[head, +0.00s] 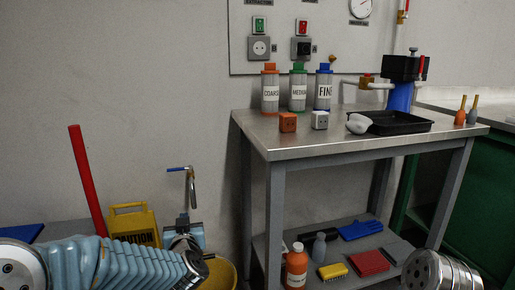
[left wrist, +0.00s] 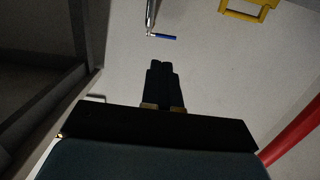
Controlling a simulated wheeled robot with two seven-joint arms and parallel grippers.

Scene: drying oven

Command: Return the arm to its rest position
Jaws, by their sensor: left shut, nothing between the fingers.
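My left arm (head: 110,264), light blue and ribbed, comes in low from the left in the head view. It ends in the dark left gripper (head: 198,268), at the lower left of the metal table. In the left wrist view the left gripper's (left wrist: 161,66) two dark fingers are together with nothing between them. They point toward a bare grey wall and touch nothing that I can see. My right gripper does not show in either view.
A yellow caution sign (head: 135,224), a red pole (head: 88,180) and a yellow bucket (head: 222,274) are close to the left arm. The metal table (head: 345,139) stands to the right, with bottles and a black tray (head: 400,123) on top. Its lower shelf holds an orange bottle (head: 296,268).

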